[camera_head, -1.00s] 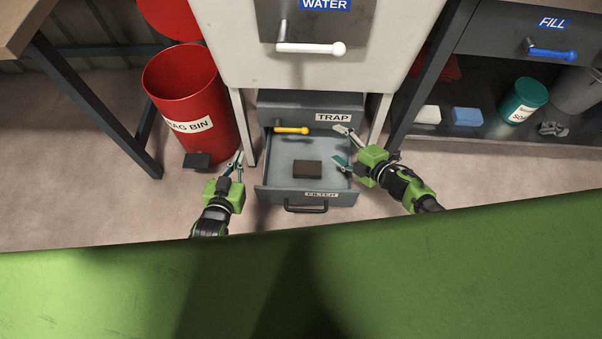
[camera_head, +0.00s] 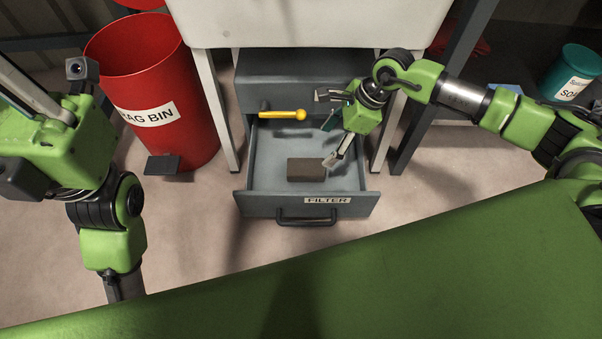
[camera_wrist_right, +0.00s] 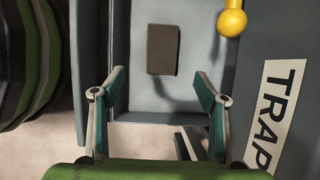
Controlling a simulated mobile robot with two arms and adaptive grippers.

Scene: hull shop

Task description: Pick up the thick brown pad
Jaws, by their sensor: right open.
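The thick brown pad (camera_head: 306,169) lies flat on the floor of the open grey drawer labelled FILTER (camera_head: 260,204). In the right wrist view the pad (camera_wrist_right: 163,50) lies ahead of the fingertips, roughly midway between the lines of the two fingers. My right gripper (camera_head: 328,128) is open and empty at the right side of the drawer; its fingers are spread wide in the wrist view (camera_wrist_right: 160,82). One finger is close to the pad's right end in the head view. My left gripper (camera_head: 40,130) is at the left edge, partly cut off, away from the drawer.
A yellow handle (camera_head: 285,115) sticks out above the drawer's back, left of the right gripper. Cabinet legs flank the drawer. A green surface (camera_head: 400,270) fills the foreground.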

